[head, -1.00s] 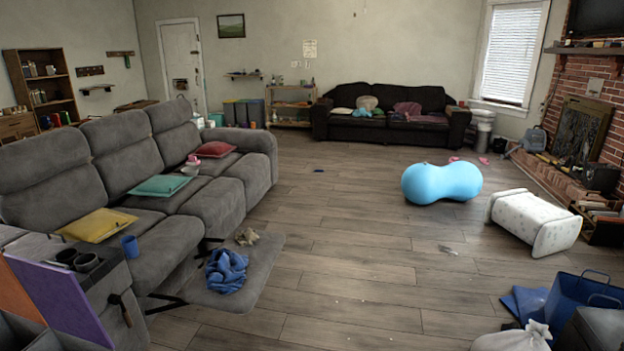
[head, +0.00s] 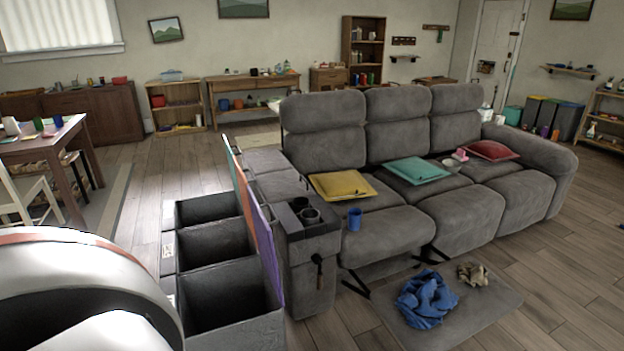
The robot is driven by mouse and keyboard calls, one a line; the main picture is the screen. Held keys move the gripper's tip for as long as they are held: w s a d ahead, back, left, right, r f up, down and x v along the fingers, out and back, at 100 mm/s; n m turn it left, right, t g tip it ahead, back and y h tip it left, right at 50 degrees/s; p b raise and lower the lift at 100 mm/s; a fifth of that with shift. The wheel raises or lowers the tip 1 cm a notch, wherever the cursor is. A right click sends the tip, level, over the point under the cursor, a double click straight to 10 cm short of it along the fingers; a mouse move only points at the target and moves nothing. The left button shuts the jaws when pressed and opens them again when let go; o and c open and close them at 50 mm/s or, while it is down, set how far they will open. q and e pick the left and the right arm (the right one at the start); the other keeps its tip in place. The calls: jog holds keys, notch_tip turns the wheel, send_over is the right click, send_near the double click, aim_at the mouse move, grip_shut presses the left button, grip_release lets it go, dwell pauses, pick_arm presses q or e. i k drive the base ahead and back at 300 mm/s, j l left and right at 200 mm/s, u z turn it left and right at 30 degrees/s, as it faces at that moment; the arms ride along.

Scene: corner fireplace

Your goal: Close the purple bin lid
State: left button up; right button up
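The purple bin lid (head: 267,252) stands open and upright, seen nearly edge-on, in the head view. It rises along the right side of the nearest bin (head: 255,336), a dark grey open-topped box whose inside looks empty. The lid is beside the sofa's near armrest; I cannot tell whether they touch. An orange lid (head: 242,187) and a teal lid behind it also stand open on the two bins farther back. Neither of my grippers shows. A white, rounded part of me fills the lower left corner and hides the floor there.
The grey sofa (head: 330,147) with cushions stands right of the bins. A dining table (head: 62,150) and white chair (head: 22,200) stand at the left. Floor between the table and bins is clear.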

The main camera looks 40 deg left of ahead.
aim_at(263, 232)
jog(key=i+l+u, duration=0.1)
jog(key=i+u, duration=0.15)
jog(key=u, duration=0.2)
jog(key=i+l+u, duration=0.2)
jog(key=u, duration=0.2)
jog(key=i+l+u, duration=0.15)
jog(key=u, duration=0.3)
jog(key=i+l+u, duration=0.1)
jog(key=l+u, duration=0.35)
jog(key=i+l+u, duration=0.1)
jog(key=l+u, duration=0.15)
jog(key=u, duration=0.2)
jog(key=l+u, duration=0.25)
jog(key=i+l+u, duration=0.2)
jog(key=l, duration=0.15)
jog(key=k, duration=0.1)
